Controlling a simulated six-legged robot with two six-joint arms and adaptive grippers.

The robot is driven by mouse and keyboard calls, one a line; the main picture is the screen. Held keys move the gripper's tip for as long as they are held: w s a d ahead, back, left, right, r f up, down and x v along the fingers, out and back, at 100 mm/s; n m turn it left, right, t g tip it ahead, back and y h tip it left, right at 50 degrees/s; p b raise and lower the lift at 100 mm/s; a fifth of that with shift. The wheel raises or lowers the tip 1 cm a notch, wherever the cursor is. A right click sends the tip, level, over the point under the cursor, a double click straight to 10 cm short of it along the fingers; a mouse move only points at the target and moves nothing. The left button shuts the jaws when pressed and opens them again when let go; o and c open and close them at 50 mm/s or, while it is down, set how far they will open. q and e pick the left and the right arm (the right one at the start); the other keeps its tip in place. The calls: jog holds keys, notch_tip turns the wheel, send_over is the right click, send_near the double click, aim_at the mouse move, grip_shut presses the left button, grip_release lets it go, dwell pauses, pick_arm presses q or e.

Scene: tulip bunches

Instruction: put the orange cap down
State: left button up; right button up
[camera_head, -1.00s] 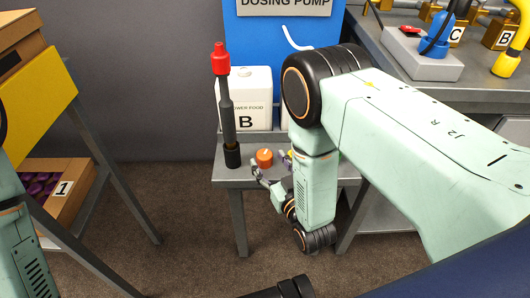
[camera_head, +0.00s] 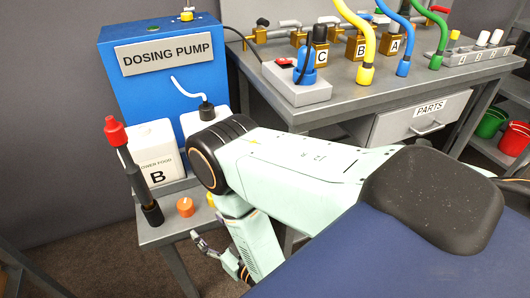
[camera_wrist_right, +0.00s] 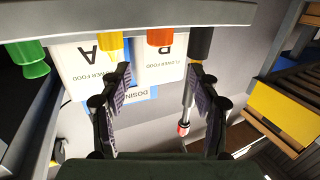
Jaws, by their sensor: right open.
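The orange cap (camera_head: 185,207) stands on the small grey table (camera_head: 160,232), near its front edge, beside the black base of the red-topped rod. My right gripper (camera_head: 203,240) is in front of the table edge, apart from the cap. In the right wrist view, which looks upside down, the two fingers (camera_wrist_right: 160,78) are spread with nothing between them. The orange cap (camera_wrist_right: 160,37) shows beyond them there, between a yellow cap (camera_wrist_right: 110,43) and a black base. My left gripper is not in view.
The red-topped rod (camera_head: 128,165) stands close to the cap's left. White bottle B (camera_head: 155,150) and the blue dosing pump (camera_head: 150,85) stand behind. My right arm hides the table's right part. A workbench with hoses (camera_head: 390,85) is at the right.

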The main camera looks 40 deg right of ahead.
jog(key=s+d+f+g+h, duration=0.2)
jog(key=s+d+f+g, duration=0.2)
jog(key=s+f+g, duration=0.5)
jog(key=s+r+g, duration=0.2)
jog(key=s+g, duration=0.2)
jog(key=s, duration=0.4)
jog(key=s+d+r+m+g, duration=0.1)
jog(key=s+g, duration=0.3)
jog(key=s, duration=0.5)
jog(key=shift+s+r+m, duration=0.15)
jog(key=shift+r+m, duration=0.15)
jog(key=shift+r, duration=0.05)
jog(key=shift+r, duration=0.1)
jog(key=shift+r, duration=0.1)
